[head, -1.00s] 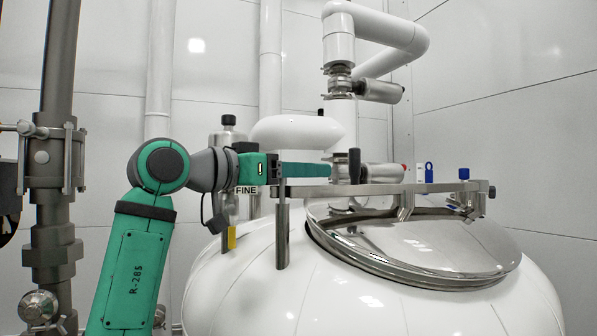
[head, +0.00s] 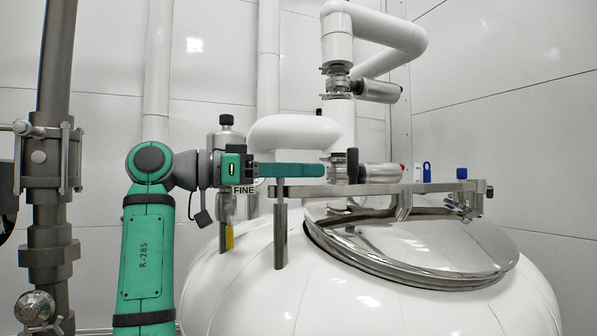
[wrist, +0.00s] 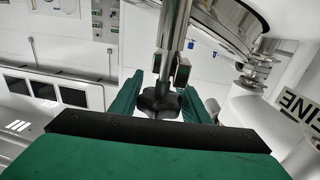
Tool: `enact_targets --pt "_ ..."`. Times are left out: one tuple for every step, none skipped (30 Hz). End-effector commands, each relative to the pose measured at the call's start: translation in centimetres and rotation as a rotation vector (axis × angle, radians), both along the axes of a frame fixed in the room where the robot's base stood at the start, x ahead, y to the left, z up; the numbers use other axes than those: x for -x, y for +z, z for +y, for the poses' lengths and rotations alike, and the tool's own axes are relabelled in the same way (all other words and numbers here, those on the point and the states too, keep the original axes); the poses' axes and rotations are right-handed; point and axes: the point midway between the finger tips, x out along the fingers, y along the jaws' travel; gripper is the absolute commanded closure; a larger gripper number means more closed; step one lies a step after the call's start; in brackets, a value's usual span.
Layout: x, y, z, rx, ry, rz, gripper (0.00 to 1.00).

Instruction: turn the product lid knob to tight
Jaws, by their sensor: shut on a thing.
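The black lobed lid knob (wrist: 160,101) sits between the two green fingers of my gripper (wrist: 162,84) in the wrist view, on the end of a metal rod (wrist: 172,35). My gripper is shut on it. In the head view my gripper (head: 322,170) reaches right, level, just above the metal lid bar (head: 385,188). A dark upright handle (head: 352,161) shows just past its fingertips; I cannot tell whether it is the same knob. The polished domed lid (head: 420,240) lies under the bar. No tight marking is readable.
The white tank (head: 260,275) fills the lower middle. A post (head: 280,237) holds the bar's left end. A dark vertical pipe with valves (head: 50,200) stands at the left. White pipes (head: 375,35) hang above. A blue-capped fitting (head: 462,174) is at the right.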

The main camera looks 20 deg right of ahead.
Motion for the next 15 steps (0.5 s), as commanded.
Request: enact_targets --pt "0.03 0.16 0.06 0.006 -0.011 0.001 0.8" --pt "0.07 0.16 0.06 0.006 -0.016 0.0 0.8" --pt "0.09 0.15 0.06 0.006 -0.02 -0.001 0.8" --pt "0.1 0.14 0.06 0.006 -0.022 -0.001 0.8" --pt "0.1 0.14 0.06 0.005 -0.022 -0.002 0.8" --pt "0.1 0.14 0.07 0.005 -0.022 -0.002 0.8" --pt "0.1 0.13 0.07 0.005 -0.022 -0.002 0.8" --pt "0.1 0.14 0.07 0.005 -0.021 -0.002 0.8" --pt "0.1 0.14 0.07 0.005 -0.021 -0.002 0.8" --pt "0.1 0.15 0.07 0.005 -0.021 -0.002 0.8" --pt "0.1 0.15 0.07 0.005 -0.021 -0.002 0.8" --pt "0.09 0.15 0.08 0.005 -0.02 -0.002 0.53" --pt "0.09 0.15 0.08 0.005 -0.02 -0.002 0.46" --pt "0.09 0.15 0.08 0.005 -0.02 -0.002 0.4" --pt "0.09 0.14 0.07 0.005 -0.02 -0.002 0.4"
